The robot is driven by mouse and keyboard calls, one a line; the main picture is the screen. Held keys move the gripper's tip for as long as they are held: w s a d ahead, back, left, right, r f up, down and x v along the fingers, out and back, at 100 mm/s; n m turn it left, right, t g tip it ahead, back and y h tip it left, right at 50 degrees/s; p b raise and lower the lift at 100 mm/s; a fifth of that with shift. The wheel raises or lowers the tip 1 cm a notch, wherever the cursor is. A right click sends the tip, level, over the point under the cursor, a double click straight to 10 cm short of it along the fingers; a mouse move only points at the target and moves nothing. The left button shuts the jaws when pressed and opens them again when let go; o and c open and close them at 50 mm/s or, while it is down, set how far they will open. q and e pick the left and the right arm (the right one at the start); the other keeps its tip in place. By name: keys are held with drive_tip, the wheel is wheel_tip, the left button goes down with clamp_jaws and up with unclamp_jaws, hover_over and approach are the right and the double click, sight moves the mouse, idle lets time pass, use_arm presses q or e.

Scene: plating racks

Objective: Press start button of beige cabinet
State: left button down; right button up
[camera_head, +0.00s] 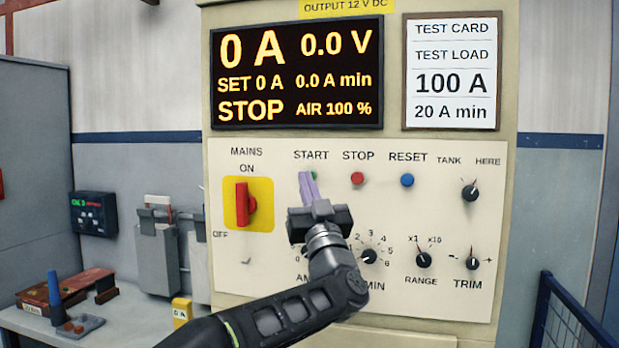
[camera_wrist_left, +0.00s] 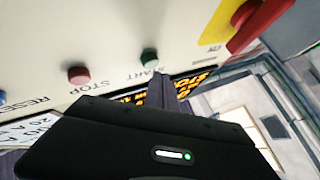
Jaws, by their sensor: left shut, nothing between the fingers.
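The beige cabinet (camera_head: 420,315) fills the middle of the head view. The red stop button (camera_head: 358,179) and blue reset button (camera_head: 407,180) are to the right. The display (camera_head: 297,65) reads 0 A, 0.0 V and STOP. My right gripper is not in view.
The red mains switch (camera_head: 245,204) on its yellow plate is left of my gripper. Several knobs, including the range knob (camera_head: 424,260), are below and right. A bench (camera_head: 90,335) with small items stands at the left. A blue railing (camera_head: 565,320) is at the lower right.

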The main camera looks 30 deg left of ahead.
use_arm(q)
drive_tip(key=shift+w+a, duration=0.1)
drive_tip(key=shift+w, duration=0.2)
